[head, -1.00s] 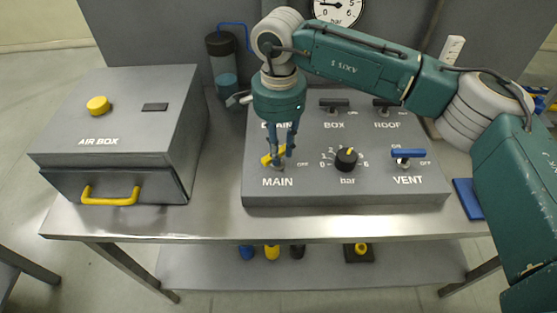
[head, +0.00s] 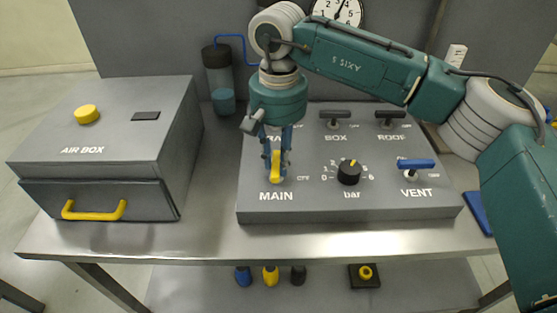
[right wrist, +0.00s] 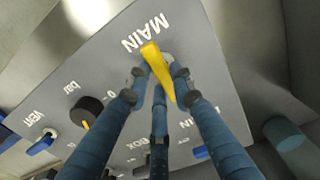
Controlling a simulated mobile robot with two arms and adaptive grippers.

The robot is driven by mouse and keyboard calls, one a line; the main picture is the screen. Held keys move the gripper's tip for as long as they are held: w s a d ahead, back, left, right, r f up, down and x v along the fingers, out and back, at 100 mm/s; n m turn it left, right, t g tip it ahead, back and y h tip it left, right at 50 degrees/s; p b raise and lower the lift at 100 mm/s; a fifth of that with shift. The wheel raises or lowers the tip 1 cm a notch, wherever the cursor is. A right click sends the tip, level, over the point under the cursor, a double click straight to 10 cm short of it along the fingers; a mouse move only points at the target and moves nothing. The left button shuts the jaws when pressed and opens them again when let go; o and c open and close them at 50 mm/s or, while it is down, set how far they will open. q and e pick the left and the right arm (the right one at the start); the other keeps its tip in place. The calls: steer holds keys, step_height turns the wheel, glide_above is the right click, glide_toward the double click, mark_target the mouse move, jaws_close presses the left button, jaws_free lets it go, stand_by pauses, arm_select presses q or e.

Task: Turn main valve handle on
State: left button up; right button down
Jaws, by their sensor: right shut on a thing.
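The yellow main valve handle (head: 275,172) is on the sloped grey panel (head: 420,207), just above the MAIN label. It lies roughly in line with the panel's front-to-back direction. My right gripper (head: 276,166) reaches down from above and is shut on the handle. In the right wrist view the yellow handle (right wrist: 158,70) shows between the blue fingers (right wrist: 160,88), with the MAIN label beside it. The gripper hides part of the handle and the DRAIN label behind it. My left gripper is not in view.
The blue VENT handle (head: 416,164) and black bar knob (head: 349,172) are right of the main valve. The air box (head: 100,150) stands left. A gauge (head: 338,12) is at the back.

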mark_target(278, 163)
steer(key=shift+w+r+n, duration=0.15)
steer(key=shift+n, duration=0.35)
steer(key=c, duration=1.5)
jaws_free()
step_height(278, 163, up, 12)
steer(key=shift+f, duration=0.1)
